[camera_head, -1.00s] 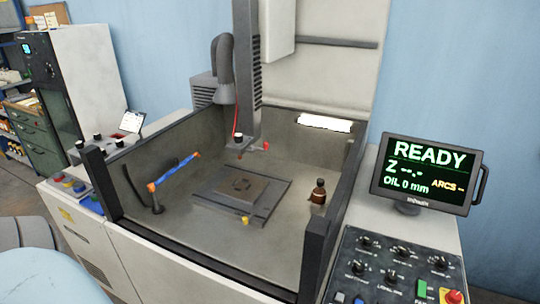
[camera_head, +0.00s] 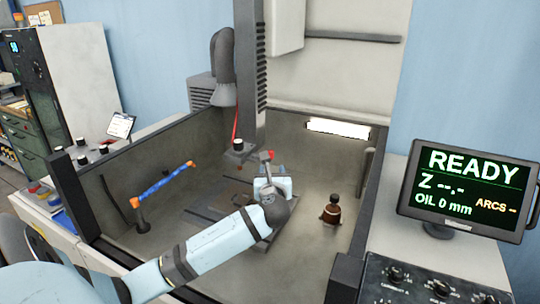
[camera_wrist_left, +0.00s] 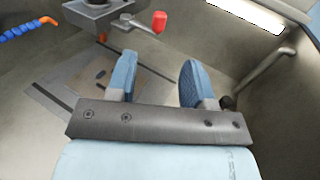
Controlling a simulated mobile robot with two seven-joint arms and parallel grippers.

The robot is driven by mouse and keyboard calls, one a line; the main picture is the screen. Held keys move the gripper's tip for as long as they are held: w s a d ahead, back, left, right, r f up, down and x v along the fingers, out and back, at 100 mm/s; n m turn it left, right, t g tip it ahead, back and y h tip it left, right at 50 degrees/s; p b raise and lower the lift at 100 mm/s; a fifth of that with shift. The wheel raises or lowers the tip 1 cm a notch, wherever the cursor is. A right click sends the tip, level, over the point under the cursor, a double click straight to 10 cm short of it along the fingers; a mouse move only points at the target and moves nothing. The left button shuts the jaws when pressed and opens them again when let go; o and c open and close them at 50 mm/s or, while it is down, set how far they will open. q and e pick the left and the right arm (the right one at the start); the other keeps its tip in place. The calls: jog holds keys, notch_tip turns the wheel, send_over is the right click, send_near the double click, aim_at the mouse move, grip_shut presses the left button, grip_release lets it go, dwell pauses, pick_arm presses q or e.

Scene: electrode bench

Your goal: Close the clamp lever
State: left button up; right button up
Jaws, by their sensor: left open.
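The clamp lever (camera_head: 267,156) has a red knob and sticks out to the right from the dark clamp head (camera_head: 239,150) at the bottom of the vertical column. In the left wrist view the lever's red knob (camera_wrist_left: 159,21) is at the top middle, joined by a grey arm to the clamp head (camera_wrist_left: 96,10). My left gripper (camera_wrist_left: 160,78) is open and empty, its two blue fingers pointing toward the lever. The knob lies beyond the fingertips, apart from them. In the head view my left gripper (camera_head: 271,182) is just below the knob. My right gripper is not in view.
The grey tank floor holds a plate (camera_head: 205,195), partly hidden by my arm. The tank walls surround my gripper. The monitor (camera_head: 465,190) reads READY.

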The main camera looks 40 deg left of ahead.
aim_at(271, 153)
pick_arm(q)
jog(key=x, duration=1.5)
jog(key=shift+d+p, duration=0.1)
jog(key=shift+p, duration=0.2)
grip_shut()
